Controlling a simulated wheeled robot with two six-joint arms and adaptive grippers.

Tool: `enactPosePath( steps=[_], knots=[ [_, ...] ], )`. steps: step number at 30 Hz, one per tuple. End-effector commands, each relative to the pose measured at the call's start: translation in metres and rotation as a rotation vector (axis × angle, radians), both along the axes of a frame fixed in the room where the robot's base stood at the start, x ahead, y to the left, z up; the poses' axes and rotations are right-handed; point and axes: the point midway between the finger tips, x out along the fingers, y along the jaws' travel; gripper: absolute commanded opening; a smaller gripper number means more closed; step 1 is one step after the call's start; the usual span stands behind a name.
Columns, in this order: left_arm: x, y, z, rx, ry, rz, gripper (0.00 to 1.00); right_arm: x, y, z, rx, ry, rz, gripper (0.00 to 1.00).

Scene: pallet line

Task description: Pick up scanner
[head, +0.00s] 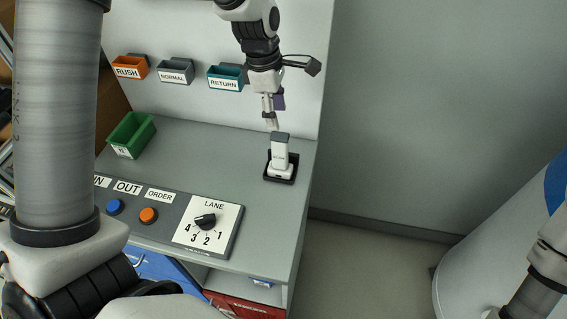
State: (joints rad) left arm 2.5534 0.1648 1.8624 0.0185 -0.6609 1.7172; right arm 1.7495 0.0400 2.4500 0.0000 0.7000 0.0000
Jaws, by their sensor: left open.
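The scanner (280,153) is a white upright handheld with a dark grey head. It stands in a black cradle (281,178) near the right edge of the grey counter. My left gripper (273,124) is open and points down just above and slightly left of the scanner's head. The small gap between them is hard to judge. My right gripper is not in view; part of an arm shows at the lower right.
A panel with a lane dial (206,220), a blue button (114,206) and an orange button (149,215) lies at the counter's front. A green bin (131,136) stands at left. Orange (129,70), grey (175,72) and teal (225,79) holders hang on the back wall.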

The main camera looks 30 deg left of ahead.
Motion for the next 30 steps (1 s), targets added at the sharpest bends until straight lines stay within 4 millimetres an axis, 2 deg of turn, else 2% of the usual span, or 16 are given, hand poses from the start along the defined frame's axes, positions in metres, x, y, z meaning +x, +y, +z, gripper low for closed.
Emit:
enactPosePath(
  steps=[1, 7, 17, 21, 24, 30],
  knots=[
    [0.0, 0.0, -0.018, 0.0, 0.0, 0.0, 0.56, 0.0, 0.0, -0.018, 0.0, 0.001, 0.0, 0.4],
    [0.0, 0.0, -0.04, 0.0, 0.0, -0.001, 0.56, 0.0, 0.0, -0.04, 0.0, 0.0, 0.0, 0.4],
    [-0.001, -0.008, -0.074, 0.002, 0.004, -0.002, 0.56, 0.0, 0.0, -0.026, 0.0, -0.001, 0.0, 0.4],
    [-0.002, -0.014, -0.1, 0.001, 0.004, -0.002, 0.56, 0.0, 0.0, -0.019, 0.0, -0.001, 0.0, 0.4],
    [-0.001, -0.016, -0.112, 0.0, 0.002, 0.0, 0.56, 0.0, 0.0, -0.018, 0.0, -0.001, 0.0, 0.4],
    [0.0, -0.016, -0.115, 0.001, 0.0, -0.001, 0.56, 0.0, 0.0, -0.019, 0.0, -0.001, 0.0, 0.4]
  ],
)
